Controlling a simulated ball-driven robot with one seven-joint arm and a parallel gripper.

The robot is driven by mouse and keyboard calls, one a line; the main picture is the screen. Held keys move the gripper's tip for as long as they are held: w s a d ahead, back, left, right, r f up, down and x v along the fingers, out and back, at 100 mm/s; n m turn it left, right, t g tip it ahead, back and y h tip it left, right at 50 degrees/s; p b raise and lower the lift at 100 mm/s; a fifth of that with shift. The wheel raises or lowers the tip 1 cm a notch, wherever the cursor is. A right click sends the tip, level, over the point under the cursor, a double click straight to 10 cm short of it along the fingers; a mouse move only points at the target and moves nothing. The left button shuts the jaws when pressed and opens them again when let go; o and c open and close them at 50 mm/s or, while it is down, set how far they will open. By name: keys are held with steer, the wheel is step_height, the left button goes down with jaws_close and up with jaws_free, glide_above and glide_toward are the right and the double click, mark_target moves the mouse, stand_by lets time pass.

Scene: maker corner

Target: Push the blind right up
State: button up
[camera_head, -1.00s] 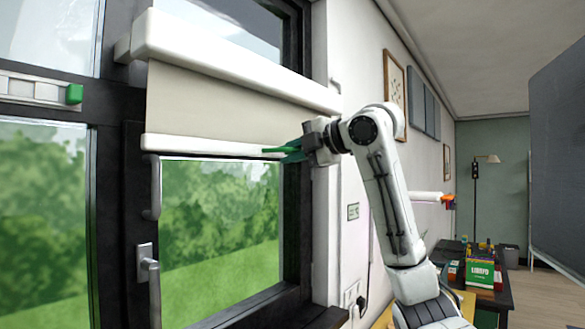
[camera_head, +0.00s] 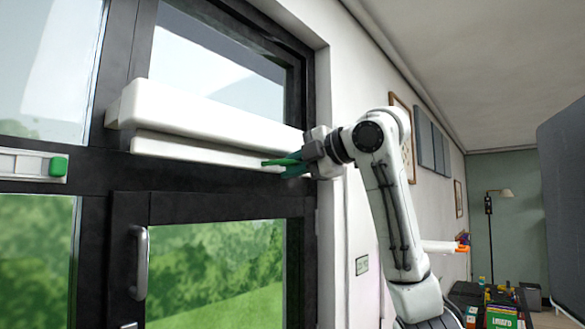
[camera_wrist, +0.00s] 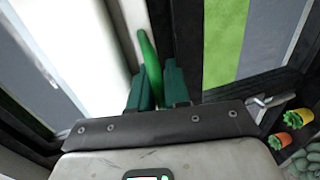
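The blind's white housing (camera_head: 200,112) runs across the window frame in the head view. Its white bottom bar (camera_head: 195,149) sits right under the housing, with no fabric visible between them. A bright green pull tab (camera_wrist: 147,52) shows at the bar's right end. My gripper (camera_head: 284,165) is at that end, level with the bar. In the wrist view my gripper's dark green fingers (camera_wrist: 159,80) stand close together on either side of the tab, and they look shut on it. Where they touch is partly hidden.
The dark window frame (camera_head: 215,204) and a grey window handle (camera_head: 139,262) lie below and left. The wall with a small switch plate (camera_head: 361,265) is close on the right. A cluttered table (camera_head: 497,308) stands farther right.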

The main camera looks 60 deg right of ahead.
steer(key=shift+o, duration=1.4)
steer(key=shift+r, duration=0.35)
steer(key=shift+o, duration=0.5)
steer(key=shift+s+f, duration=0.1)
steer(key=shift+s, duration=0.05)
steer(key=b+v, duration=0.3)
steer(key=v, duration=0.7)
steer(key=shift+s, duration=0.25)
